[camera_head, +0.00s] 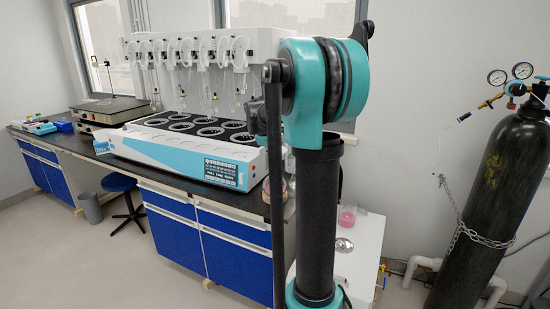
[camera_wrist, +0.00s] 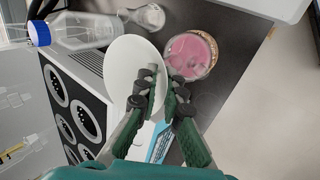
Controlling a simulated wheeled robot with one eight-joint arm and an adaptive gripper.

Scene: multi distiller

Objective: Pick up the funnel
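The funnel seems to be the white round shape (camera_wrist: 122,58) in the wrist view, seen as a plain pale oval. Its stem cannot be made out. My gripper (camera_wrist: 164,78) reaches in from the bottom of that view with two green and dark fingers. The left finger overlaps the white shape, and the right finger lies just beyond its right edge. A narrow gap shows between the fingertips. No firm contact with the funnel can be seen. In the head view my own arm hides the gripper and the funnel is not clearly visible.
A beaker of pink liquid (camera_wrist: 190,54) stands close right of the fingertips. A blue-capped bottle (camera_wrist: 75,30) and a clear flask (camera_wrist: 147,17) are beyond the funnel. A gas cylinder (camera_head: 487,190) stands at right.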

